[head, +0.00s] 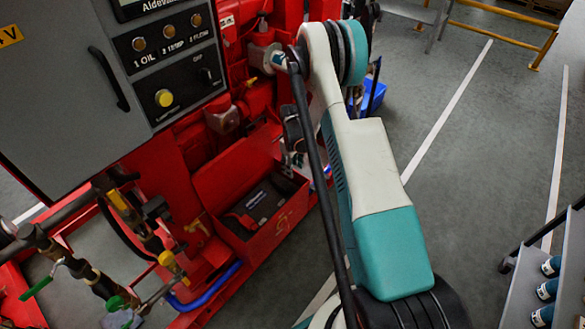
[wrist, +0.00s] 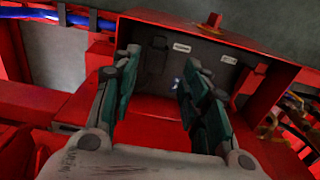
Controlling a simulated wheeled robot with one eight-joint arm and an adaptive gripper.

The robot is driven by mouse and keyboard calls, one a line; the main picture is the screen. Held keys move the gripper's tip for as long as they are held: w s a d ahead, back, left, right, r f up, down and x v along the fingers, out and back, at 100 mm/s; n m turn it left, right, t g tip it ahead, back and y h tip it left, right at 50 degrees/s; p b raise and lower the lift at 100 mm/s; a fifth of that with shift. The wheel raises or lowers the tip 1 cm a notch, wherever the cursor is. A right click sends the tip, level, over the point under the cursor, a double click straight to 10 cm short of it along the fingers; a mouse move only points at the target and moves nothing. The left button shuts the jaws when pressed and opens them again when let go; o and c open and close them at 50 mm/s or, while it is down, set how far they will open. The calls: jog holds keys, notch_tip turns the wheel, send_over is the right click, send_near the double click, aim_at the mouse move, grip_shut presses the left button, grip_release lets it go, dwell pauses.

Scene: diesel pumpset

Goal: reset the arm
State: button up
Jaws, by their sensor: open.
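My arm (head: 372,165), white and teal, reaches up and across the middle of the head view beside the red pumpset (head: 165,150). My gripper (wrist: 163,60) shows in the wrist view with its two teal-padded fingers spread apart and nothing between them. It faces an open red box (wrist: 275,70) with dark contents and white labels inside. In the head view my arm hides much of the area around the gripper, and I cannot make out its fingers clearly there.
A grey control panel (head: 60,90) stands at left, above pipes and valves. An open red box (head: 262,235) holds a black battery (head: 262,200). A shelf with teal-capped items (head: 547,290) is at lower right. Clear floor (head: 480,170) lies right of my arm, with a yellow rail (head: 500,15) behind.

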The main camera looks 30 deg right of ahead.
jog(key=shift+r, duration=0.1)
dwell(0.3)
jog(key=s+a+r+m+t, duration=0.15)
jog(key=a+r, duration=0.25)
jog(key=r, duration=0.7)
jog(key=s+a+r+t, duration=0.1)
jog(key=s+a+r, duration=0.15)
jog(key=r, duration=0.75)
jog(key=s+a+r+t, duration=0.15)
jog(key=a+r, duration=0.25)
jog(key=r, duration=0.7)
jog(key=s+a+r+t, duration=0.1)
jog(key=s+a+r, duration=0.2)
jog(key=s, duration=0.4)
jog(key=s+a+r+m+t, duration=0.1)
jog(key=s+a+r, duration=0.2)
jog(key=s, duration=0.5)
jog(key=s+a+r+m+t, duration=0.1)
jog(key=s+a+r, duration=0.2)
jog(key=s, duration=0.5)
jog(key=shift+a, duration=0.45)
